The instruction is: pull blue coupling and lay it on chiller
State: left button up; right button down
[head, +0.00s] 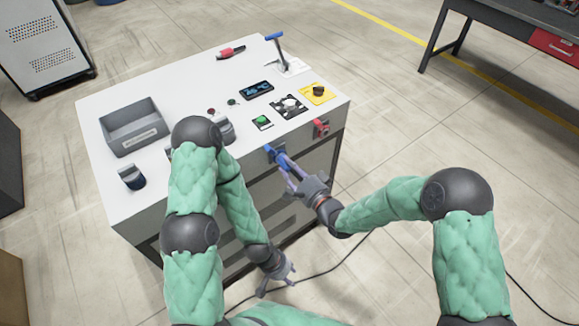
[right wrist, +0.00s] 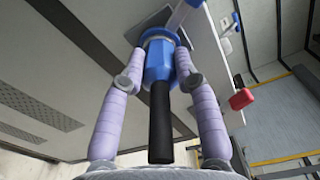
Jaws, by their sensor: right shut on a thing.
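The blue coupling (head: 270,151) is at the upper front face of the white-topped chiller (head: 180,82). My right gripper (head: 283,164) is shut on it from the front. In the right wrist view, the coupling (right wrist: 158,62) lies between the two lilac fingers, with a black hose or stem (right wrist: 160,122) running back toward the palm. Its far end meets a blue collar at the panel; I cannot tell how firmly it is seated. My left gripper (head: 277,284) hangs low in front of the chiller, open and empty.
A red coupling (head: 321,128) is on the front face to the right. The top holds a grey bin (head: 133,128), a phone-like device (head: 256,90), a yellow plate with a black knob (head: 317,94) and a blue-handled lever (head: 276,46). Its back left area is clear. A cable lies on the floor.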

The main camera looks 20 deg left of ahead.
aim_at(300, 177)
jog(key=shift+r, duration=0.45)
jog(key=shift+d, duration=0.15)
jog(key=shift+v, duration=1.05)
jog(key=shift+s+d+f, duration=0.25)
jog(key=shift+s+d, duration=0.4)
jog(key=shift+d, duration=0.1)
jog(key=shift+s+d, duration=0.1)
jog(key=shift+p+v, duration=0.35)
jog(key=shift+v, duration=0.55)
